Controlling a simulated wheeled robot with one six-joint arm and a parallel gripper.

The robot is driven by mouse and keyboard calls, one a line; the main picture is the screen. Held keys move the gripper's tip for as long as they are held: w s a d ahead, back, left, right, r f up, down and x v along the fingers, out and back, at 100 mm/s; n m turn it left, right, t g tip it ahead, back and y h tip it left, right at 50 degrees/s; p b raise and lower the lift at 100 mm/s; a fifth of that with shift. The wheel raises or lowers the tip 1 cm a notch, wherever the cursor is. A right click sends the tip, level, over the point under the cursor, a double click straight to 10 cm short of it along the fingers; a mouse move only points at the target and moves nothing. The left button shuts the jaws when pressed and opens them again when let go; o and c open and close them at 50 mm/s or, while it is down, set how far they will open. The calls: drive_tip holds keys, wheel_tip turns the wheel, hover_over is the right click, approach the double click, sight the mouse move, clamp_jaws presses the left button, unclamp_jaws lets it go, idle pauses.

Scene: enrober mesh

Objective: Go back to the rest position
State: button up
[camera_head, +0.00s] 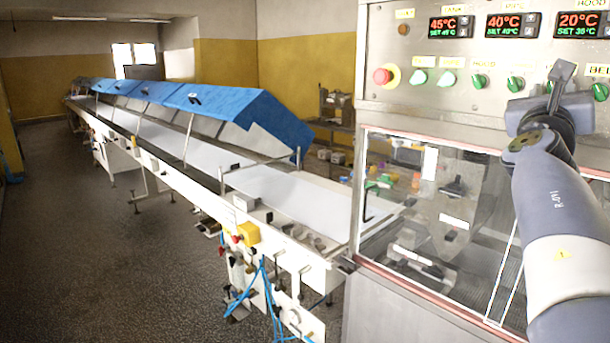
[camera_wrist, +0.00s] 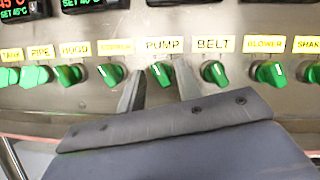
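My gripper (camera_wrist: 160,82) is at the control panel (camera_head: 468,62) of the machine, at the right of the head view. In the wrist view its two grey fingers stand apart, one on each side of the green PUMP knob (camera_wrist: 160,74). A gap shows beside the knob, so the gripper looks open and holds nothing visible. I cannot tell whether the fingers touch the panel. In the head view my arm reaches up from the lower right, and its end (camera_head: 562,88) covers part of the knob row.
Other green knobs flank it, including the BELT knob (camera_wrist: 214,73). A red emergency button (camera_head: 382,76) sits at the panel's left. Below is a glazed enclosure (camera_head: 440,215). A long conveyor (camera_head: 285,195) with blue hoods (camera_head: 235,108) runs back left. The floor (camera_head: 90,240) left of it is clear.

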drive_tip(key=m, duration=0.1)
drive_tip(key=m+g+h+p, duration=0.1)
drive_tip(key=m, duration=0.1)
drive_tip(key=m+p, duration=0.1)
drive_tip(key=shift+a+r+m+g+h, duration=0.15)
drive_tip(key=shift+r+m+g+h, duration=0.15)
drive_tip(key=shift+m+g, duration=0.1)
drive_tip(key=m+g+h+p, duration=0.1)
drive_tip(key=m+g+p, duration=0.1)
drive_tip(key=m, duration=0.2)
drive_tip(key=m+g+p, duration=0.1)
drive_tip(key=m+p, duration=0.1)
drive_tip(key=m, duration=0.2)
drive_tip(key=shift+w+g+h, duration=0.15)
drive_tip(key=shift+g+h, duration=0.25)
drive_tip(key=b+v, duration=0.4)
drive_tip(key=v, duration=0.7)
drive_tip(key=shift+f, duration=0.25)
